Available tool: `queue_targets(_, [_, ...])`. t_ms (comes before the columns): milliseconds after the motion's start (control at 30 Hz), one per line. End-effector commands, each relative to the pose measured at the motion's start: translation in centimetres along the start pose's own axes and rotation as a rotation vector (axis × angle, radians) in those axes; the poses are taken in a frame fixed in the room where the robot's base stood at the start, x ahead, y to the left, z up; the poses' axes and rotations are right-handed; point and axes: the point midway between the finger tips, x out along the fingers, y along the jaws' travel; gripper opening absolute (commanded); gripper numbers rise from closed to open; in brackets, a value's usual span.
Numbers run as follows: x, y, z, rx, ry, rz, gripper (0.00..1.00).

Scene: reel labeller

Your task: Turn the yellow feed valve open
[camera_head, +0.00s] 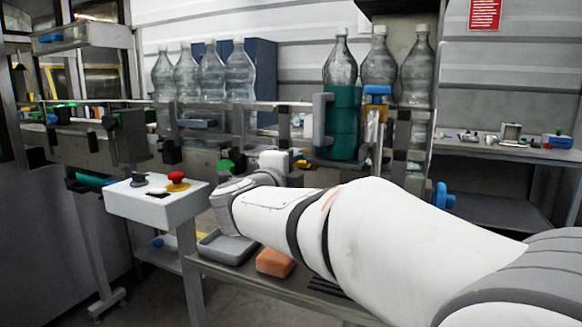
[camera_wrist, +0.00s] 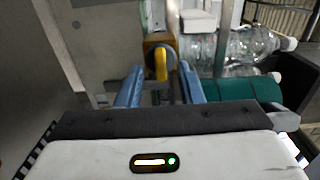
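The yellow feed valve handle (camera_wrist: 161,65) is in the wrist view, just above the picture's middle. It runs up and down the picture on a dark round hub in front of an orange-brown block (camera_wrist: 159,43). My gripper (camera_wrist: 160,72) is open, with one blue finger on each side of the handle. A gap shows between the handle and each finger; I cannot tell how deep the handle sits between them. In the head view my white arm reaches left, and its wrist hides most of the gripper. A small yellow patch (camera_head: 302,164) beside it may be the valve.
A teal roll (camera_wrist: 237,90) lies close right of the fingers, with clear bottles (camera_wrist: 235,46) above it. In the head view, a control box (camera_head: 157,202) with a red button stands left of my wrist. A grey tray (camera_head: 227,246) and an orange block (camera_head: 275,262) lie below.

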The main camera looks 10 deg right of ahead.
Motion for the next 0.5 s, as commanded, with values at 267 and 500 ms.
queue_targets(267, [-4.7,-0.1,0.1,0.001,-0.004,-0.001,0.34])
queue_targets(500, [-6.0,0.0,0.1,0.0,0.0,0.001,0.34])
